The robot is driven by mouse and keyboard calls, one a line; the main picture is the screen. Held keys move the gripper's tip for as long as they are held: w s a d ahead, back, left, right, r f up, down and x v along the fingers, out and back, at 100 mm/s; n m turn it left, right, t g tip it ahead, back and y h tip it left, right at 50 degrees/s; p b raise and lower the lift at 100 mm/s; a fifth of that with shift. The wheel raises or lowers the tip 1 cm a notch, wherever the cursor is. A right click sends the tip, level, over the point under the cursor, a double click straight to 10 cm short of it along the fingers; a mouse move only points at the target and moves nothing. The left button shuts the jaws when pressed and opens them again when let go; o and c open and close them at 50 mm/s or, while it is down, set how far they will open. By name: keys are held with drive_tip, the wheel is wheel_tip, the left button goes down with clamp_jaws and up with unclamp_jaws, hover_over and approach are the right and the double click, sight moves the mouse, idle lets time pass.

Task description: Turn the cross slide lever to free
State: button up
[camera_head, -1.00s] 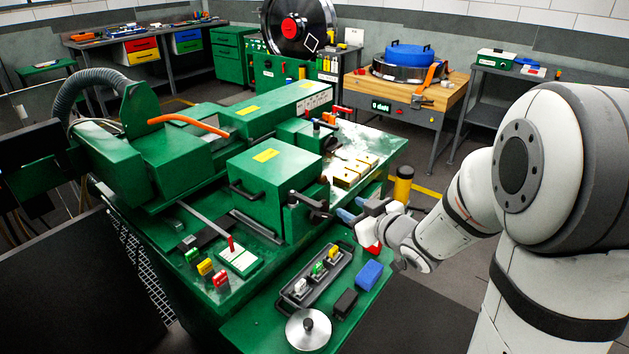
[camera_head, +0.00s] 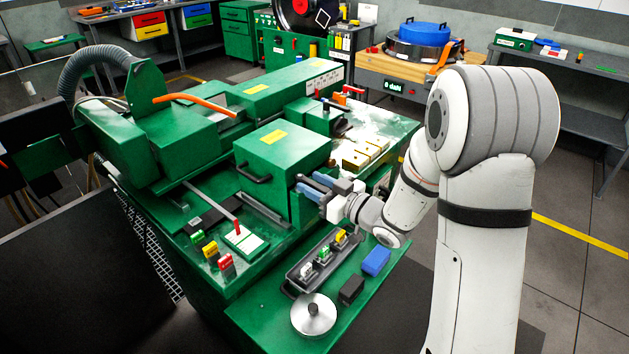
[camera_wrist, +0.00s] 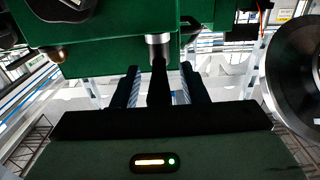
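My gripper (camera_head: 314,187) has blue fingers and is at the front face of the green box on the machine (camera_head: 278,165). In the wrist view its two fingers (camera_wrist: 160,82) stand apart, one on each side of a dark lever (camera_wrist: 158,78) that hangs from a silver hub (camera_wrist: 158,45). A gap shows on both sides of the lever, so the gripper is open around it. I take this as the cross slide lever; no label is readable. In the head view the gripper mostly hides it.
A red-handled lever (camera_head: 238,229) stands on a pale plate to the left. A black tray (camera_head: 322,262) with coloured pieces, a blue block (camera_head: 376,261), a dark block (camera_head: 351,290) and a metal disc (camera_head: 313,314) lie on the green shelf below my gripper.

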drive_tip(key=shift+w+a, duration=0.25)
clamp_jaws()
idle(0.3)
